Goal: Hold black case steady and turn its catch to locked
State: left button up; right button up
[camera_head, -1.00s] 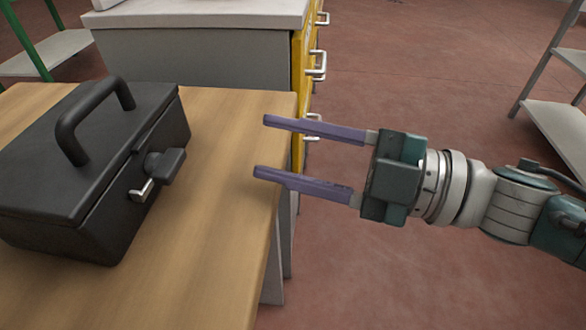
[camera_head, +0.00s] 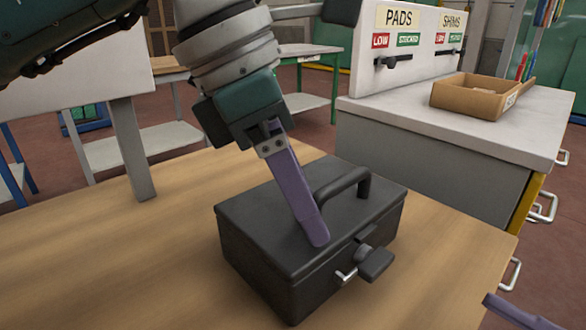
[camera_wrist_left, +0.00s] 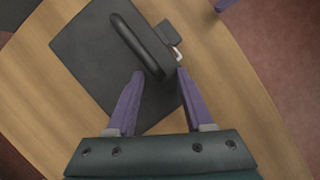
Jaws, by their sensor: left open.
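The black case (camera_head: 275,215) stands on the wooden table, its lid down and its dark arched handle (camera_head: 345,186) up. On its front is the dark catch knob (camera_head: 376,263) beside a small metal loop (camera_head: 346,276). My left gripper (camera_wrist_left: 160,73) is open, pointing down over the case, with the handle's near end close to the gap between its fingers. In the head view one purple finger (camera_head: 300,205) overlaps the lid; the other is hidden. I cannot tell whether the fingers touch the case. Only a purple finger of my right gripper (camera_head: 515,315) shows, at the lower right.
The wooden table (camera_head: 90,265) is clear left of the case. Behind it, a grey cabinet (camera_head: 440,170) carries an open cardboard box (camera_head: 480,97) and a panel labelled PADS and SHIMS (camera_head: 415,50). Shelving stands at the back left.

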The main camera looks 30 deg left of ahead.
pick_arm(q)
grip_shut()
dwell(0.5)
dwell(0.9)
